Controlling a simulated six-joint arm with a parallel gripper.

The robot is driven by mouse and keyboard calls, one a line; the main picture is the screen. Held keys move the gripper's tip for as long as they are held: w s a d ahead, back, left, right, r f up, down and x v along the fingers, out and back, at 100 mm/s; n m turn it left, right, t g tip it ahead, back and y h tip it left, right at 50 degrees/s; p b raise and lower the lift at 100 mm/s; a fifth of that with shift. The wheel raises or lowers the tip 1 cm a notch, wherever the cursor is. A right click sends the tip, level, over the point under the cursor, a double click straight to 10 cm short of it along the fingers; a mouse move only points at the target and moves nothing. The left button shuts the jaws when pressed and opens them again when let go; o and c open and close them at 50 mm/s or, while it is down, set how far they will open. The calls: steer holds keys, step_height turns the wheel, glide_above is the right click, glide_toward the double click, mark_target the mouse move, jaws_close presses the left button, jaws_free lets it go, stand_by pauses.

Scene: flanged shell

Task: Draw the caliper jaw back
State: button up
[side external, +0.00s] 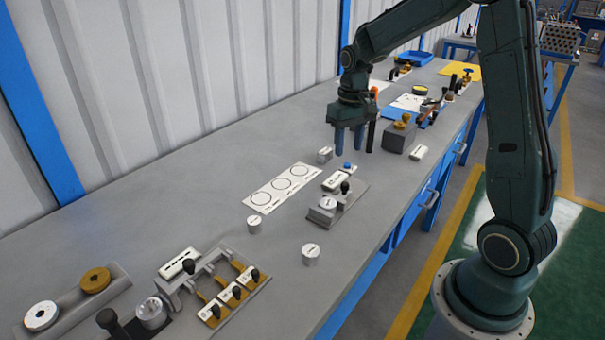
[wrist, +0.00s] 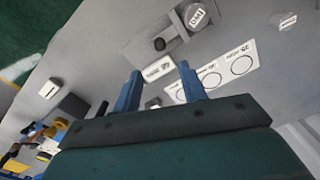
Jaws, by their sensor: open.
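A grey gauge fixture (side external: 352,204) with a black knob (side external: 345,187) and a metal cylinder (side external: 327,204) stands mid-bench; it looks like the caliper, but I cannot make out its jaw for certain. The fixture (wrist: 140,40), knob (wrist: 159,44) and marked cylinder (wrist: 197,16) also show in the wrist view. A white labelled block (side external: 335,180) lies beside the fixture. My gripper (side external: 349,150) is open and empty, pointing down above the bench behind the fixture. In the wrist view its blue fingers (wrist: 160,70) are spread, with the white block (wrist: 158,69) seen between them.
A white card with three circles (side external: 282,187) lies left of the fixture. Loose metal cylinders (side external: 311,254) stand near it. A fixture with several black-knobbed levers (side external: 228,290) is at the front. A grey block with an orange knob (side external: 400,138) is right of my gripper.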

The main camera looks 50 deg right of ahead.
mark_target(345, 183)
step_height(345, 183, down, 12)
steer(key=shift+f, duration=0.2)
stand_by(0.4)
steer(key=shift+c, duration=0.2)
